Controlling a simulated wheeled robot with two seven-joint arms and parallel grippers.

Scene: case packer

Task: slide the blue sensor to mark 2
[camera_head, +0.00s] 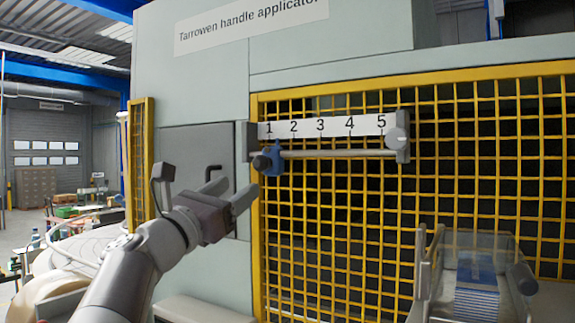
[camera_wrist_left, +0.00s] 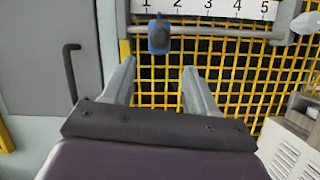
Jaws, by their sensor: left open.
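The blue sensor (camera_head: 273,158) sits on a horizontal grey rail (camera_head: 335,154), below mark 1 on a white scale (camera_head: 335,127) numbered 1 to 5. A dark round knob (camera_head: 262,162) is on the sensor. Mark 2 (camera_head: 293,127) is just to the right of the sensor. My left gripper (camera_head: 226,190) is open and empty, below and to the left of the sensor in the head view. In the left wrist view the sensor (camera_wrist_left: 158,36) shows beyond and between the two open fingers (camera_wrist_left: 158,75), apart from them.
A yellow mesh guard (camera_head: 340,230) stands behind the rail. A grey door with a dark handle (camera_head: 213,173) is left of the sensor. A clear-covered unit with blue stripes (camera_head: 478,285) juts out at lower right. End brackets (camera_head: 402,138) close the rail.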

